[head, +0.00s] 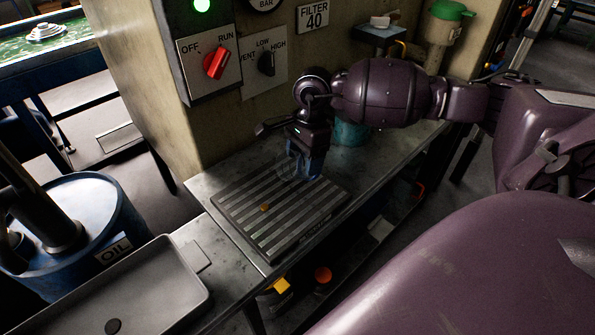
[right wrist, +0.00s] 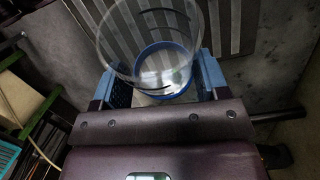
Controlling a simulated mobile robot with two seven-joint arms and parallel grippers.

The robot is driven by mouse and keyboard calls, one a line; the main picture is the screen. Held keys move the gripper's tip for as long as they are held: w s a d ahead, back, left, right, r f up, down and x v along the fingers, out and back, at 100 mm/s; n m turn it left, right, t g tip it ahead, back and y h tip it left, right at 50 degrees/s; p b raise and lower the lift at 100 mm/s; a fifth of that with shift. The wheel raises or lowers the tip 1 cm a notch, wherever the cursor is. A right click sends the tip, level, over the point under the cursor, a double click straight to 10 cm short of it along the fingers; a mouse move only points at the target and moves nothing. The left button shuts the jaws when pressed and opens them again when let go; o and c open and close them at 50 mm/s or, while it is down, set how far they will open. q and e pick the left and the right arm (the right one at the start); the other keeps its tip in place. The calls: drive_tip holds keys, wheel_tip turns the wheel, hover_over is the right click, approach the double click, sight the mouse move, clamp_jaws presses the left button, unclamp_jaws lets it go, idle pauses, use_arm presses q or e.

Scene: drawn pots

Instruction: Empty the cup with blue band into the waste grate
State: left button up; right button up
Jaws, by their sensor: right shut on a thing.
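The cup with blue band is clear; in the right wrist view (right wrist: 160,66) its blue ring shows between the blue fingers. My right gripper (right wrist: 157,88) is shut on it. In the head view my right gripper (head: 306,165) holds the cup (head: 287,168) low over the far end of the waste grate; its clear wall is faint there and partly hidden by the fingers. It looks tilted; I see no clear contents in it. The waste grate (head: 268,232) is a slatted metal plate on the bench. A small orange-yellow piece (head: 264,208) lies on its slats. My left gripper is not in view.
A teal container (head: 350,132) stands behind my right gripper. A wall panel with a red knob (head: 216,62) and a black knob (head: 266,63) rises behind the grate. A grey tray (head: 140,290) and a blue oil drum (head: 105,215) are at the left.

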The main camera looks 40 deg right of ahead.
drive_tip(key=shift+d+f+y, duration=0.1)
drive_tip(key=shift+y, duration=0.2)
drive_tip(key=y, duration=0.2)
drive_tip(key=shift+s+d+f+y, duration=0.1)
drive_tip(key=shift+d+f+y, duration=0.05)
drive_tip(key=shift+y, duration=0.25)
drive_tip(key=shift+y+b, duration=0.3)
drive_tip(key=shift+y, duration=0.3)
